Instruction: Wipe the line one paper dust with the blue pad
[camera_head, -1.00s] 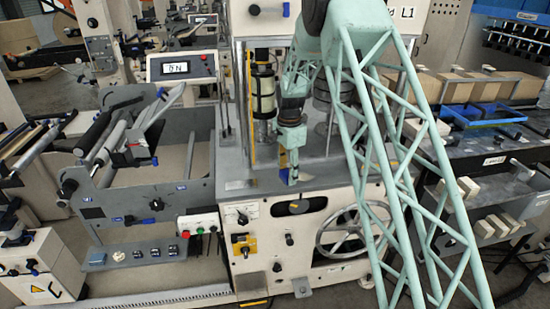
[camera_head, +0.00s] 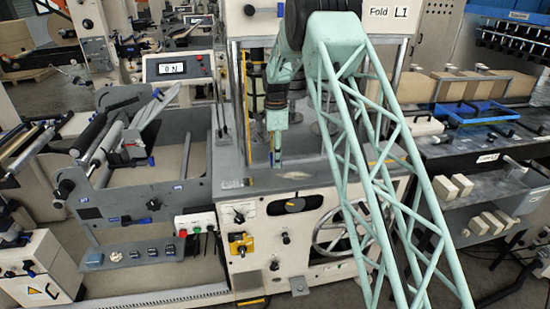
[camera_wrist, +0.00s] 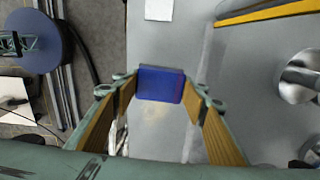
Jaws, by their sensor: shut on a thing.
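My gripper (camera_wrist: 160,98) is shut on the blue pad (camera_wrist: 162,84), held between its fingertips in the wrist view. The pad is over a grey metal deck (camera_wrist: 170,40); I cannot tell whether it touches. A faint yellowish, dust-like smudge (camera_wrist: 152,113) lies on the deck just below the pad in the picture, between the fingers. In the head view my gripper (camera_head: 276,150) points down over the deck of the machine marked Fold L1 (camera_head: 388,14). The pad is a small blue spot there.
A white rectangle (camera_wrist: 159,9) lies on the deck. A yellow-and-dark bar (camera_wrist: 268,11) and round metal posts (camera_wrist: 300,76) stand at the right in the wrist view. The handwheel (camera_head: 340,230) and control knobs are on the machine front. A roller unit (camera_head: 105,145) stands left.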

